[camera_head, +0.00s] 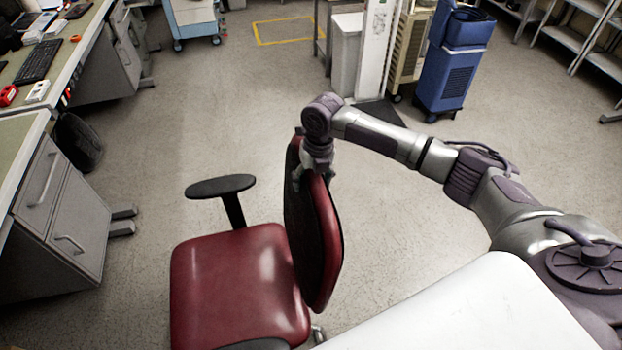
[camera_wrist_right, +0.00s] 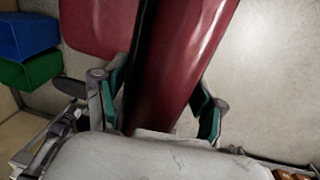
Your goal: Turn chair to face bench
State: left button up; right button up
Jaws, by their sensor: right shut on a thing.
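The chair (camera_head: 240,285) is dark red with a black armrest and stands in the lower middle of the head view. Its seat points left, toward the bench (camera_head: 22,150) along the left edge, and its backrest (camera_head: 318,235) is on the right. My right gripper (camera_head: 310,178) is shut on the top of the backrest. In the right wrist view the two green-padded fingers (camera_wrist_right: 163,110) sit on either side of the red and black backrest (camera_wrist_right: 185,60). My left gripper is not in view.
A grey drawer cabinet (camera_head: 62,215) stands under the bench, left of the chair, with clear floor between. A dark bin (camera_head: 77,143) is beside it. A blue wheeled unit (camera_head: 452,65) and a white bin (camera_head: 346,55) stand behind. The floor behind the chair is open.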

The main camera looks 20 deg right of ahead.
jog(key=shift+s+f, duration=0.25)
jog(key=shift+f, duration=0.1)
jog(key=o, duration=1.7)
jog(key=shift+w, duration=0.15)
jog(key=shift+c, duration=0.2)
jog(key=shift+w, duration=0.1)
jog(key=shift+r, duration=0.3)
jog(key=r, duration=0.3)
jog(key=d+r, duration=0.1)
jog(key=r, duration=0.7)
jog(key=shift+d+r, duration=0.15)
jog(key=shift+r, duration=0.05)
